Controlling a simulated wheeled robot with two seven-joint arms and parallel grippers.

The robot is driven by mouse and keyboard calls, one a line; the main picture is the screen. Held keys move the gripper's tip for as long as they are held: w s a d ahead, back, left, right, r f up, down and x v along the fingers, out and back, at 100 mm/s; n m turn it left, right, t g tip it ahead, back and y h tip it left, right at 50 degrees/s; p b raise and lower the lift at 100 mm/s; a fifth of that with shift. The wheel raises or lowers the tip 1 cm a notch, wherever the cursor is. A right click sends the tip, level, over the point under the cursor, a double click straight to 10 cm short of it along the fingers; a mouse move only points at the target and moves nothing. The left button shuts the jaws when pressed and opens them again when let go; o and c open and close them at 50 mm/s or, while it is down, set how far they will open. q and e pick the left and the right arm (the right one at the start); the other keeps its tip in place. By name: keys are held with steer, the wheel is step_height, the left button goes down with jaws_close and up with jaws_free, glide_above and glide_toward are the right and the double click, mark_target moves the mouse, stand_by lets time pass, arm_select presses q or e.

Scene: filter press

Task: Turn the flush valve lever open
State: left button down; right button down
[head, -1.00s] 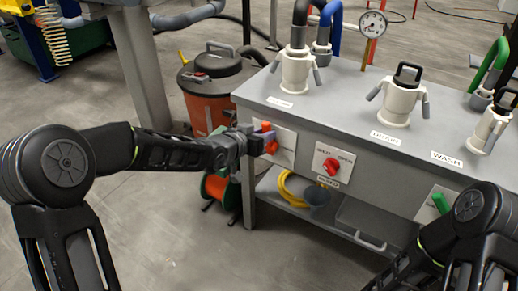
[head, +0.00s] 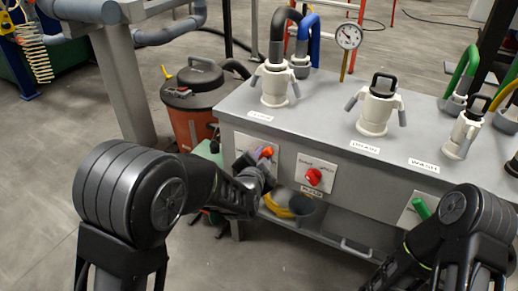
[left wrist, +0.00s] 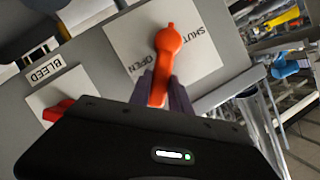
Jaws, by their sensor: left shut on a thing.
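The flush valve lever is an orange handle (head: 267,152) on a white plate on the bench's front panel. In the left wrist view the orange lever (left wrist: 168,42) sits over the words SHUT and OPEN, its grip reaching down between my fingers. My left gripper (head: 256,166) is shut on the lever's grip, just below its hub. The left wrist view also shows the left gripper's fingers (left wrist: 160,92), one on each side of the grip. The dark gripper body hides the lower part of the plate. My right gripper is out of view; only its arm shows at lower right.
A red knob (head: 314,177) on its own plate is close on the right, with a BLEED label (left wrist: 42,74). A green handle (head: 421,208) is farther right. White fittings stand on the bench top (head: 330,105). An orange-red drum vacuum (head: 195,100) stands left of the bench.

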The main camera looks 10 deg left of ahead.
arm_select(q)
steer(key=shift+d+f+m, duration=0.15)
steer(key=shift+f+m, duration=0.05)
steer(key=shift+m, duration=0.1)
stand_by(0.4)
steer(key=c, duration=1.2)
jaws_free()
steer(key=p+v, duration=0.2)
steer(key=v, duration=0.5)
steer(key=shift+s, duration=0.45)
